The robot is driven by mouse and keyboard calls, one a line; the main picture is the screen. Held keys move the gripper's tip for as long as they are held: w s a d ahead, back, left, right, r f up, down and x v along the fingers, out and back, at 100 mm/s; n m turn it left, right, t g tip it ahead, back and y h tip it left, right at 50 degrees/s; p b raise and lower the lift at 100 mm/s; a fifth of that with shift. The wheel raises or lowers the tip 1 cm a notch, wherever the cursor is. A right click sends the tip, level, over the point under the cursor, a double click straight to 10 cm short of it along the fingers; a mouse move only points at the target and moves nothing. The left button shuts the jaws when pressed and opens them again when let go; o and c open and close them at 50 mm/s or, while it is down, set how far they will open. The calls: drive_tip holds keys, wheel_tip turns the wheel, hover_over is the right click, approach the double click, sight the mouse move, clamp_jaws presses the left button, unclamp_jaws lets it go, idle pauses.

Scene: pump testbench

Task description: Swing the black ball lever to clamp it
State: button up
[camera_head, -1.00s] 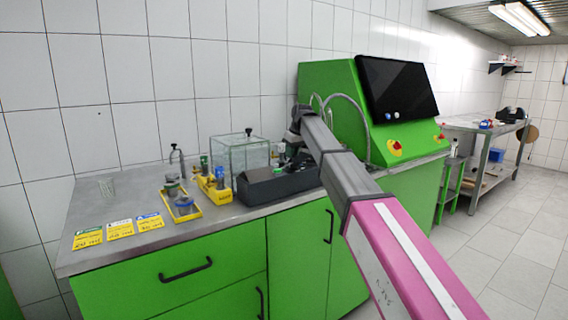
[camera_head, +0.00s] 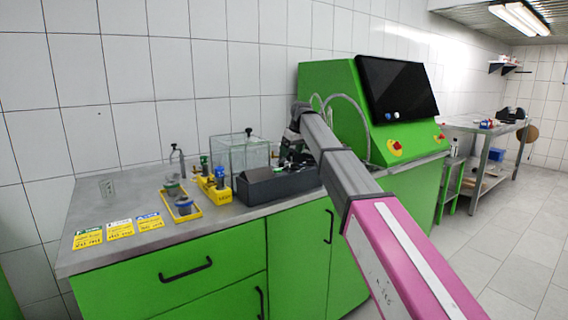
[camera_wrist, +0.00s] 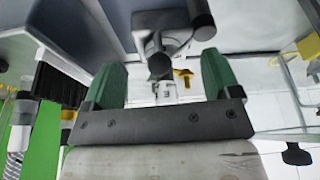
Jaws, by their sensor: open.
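In the wrist view, a pale metal clamp fixture (camera_wrist: 172,42) stands ahead of my gripper (camera_wrist: 160,63). A dark round end (camera_wrist: 159,66), which looks like the black ball of the lever, shows between my two green fingers. The fingers are apart, with gaps on both sides of it; I see no contact. A second dark, rounded part (camera_wrist: 201,20) rises at the top of the fixture. In the head view, my gripper (camera_head: 291,142) is small and partly hidden behind my arm, over the back of the bench by the green cabinet. The lever cannot be made out there.
A black box (camera_head: 278,185) and a glass tank (camera_head: 233,155) with a black knob stand left of my gripper.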

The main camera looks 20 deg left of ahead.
drive_tip(key=shift+r, duration=2.7)
